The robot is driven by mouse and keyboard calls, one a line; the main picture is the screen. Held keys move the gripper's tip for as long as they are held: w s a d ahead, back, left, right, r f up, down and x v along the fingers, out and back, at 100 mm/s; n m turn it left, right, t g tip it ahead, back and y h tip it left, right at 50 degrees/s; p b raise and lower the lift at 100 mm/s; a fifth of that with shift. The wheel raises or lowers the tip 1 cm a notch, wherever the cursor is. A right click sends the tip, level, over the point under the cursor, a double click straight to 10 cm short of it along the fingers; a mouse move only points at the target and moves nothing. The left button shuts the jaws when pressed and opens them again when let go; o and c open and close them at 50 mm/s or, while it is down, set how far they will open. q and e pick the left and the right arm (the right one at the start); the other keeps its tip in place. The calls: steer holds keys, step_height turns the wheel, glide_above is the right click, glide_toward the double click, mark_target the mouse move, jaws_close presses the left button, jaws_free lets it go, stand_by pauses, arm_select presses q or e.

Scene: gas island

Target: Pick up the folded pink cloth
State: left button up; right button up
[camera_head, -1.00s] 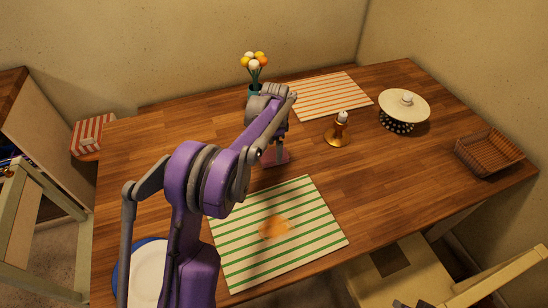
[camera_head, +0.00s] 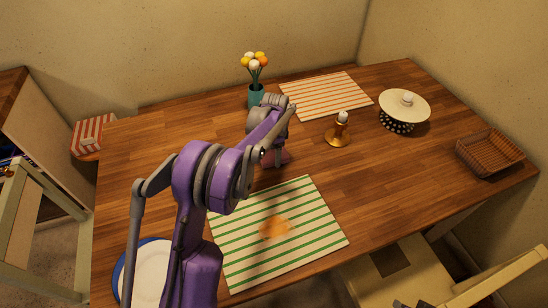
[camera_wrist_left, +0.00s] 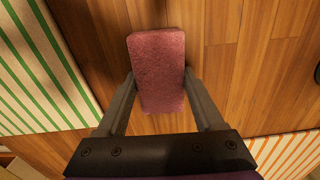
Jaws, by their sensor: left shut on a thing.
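The folded pink cloth (camera_wrist_left: 157,62) is a thick, narrow, dusty-pink block in the left wrist view. It lies between the two fingers of my left gripper (camera_wrist_left: 158,82), which is shut on it from both sides. In the head view the left gripper (camera_head: 274,157) points down at the middle of the table, and the cloth (camera_head: 284,158) shows only in part beside the fingers. I cannot tell whether the cloth still touches the table. My right gripper is not in view.
A green-striped mat (camera_head: 310,235) with an orange patch lies in front. A plate (camera_head: 150,272) is front left.

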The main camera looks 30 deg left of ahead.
arm_select(q)
steer(key=shift+r, duration=5)
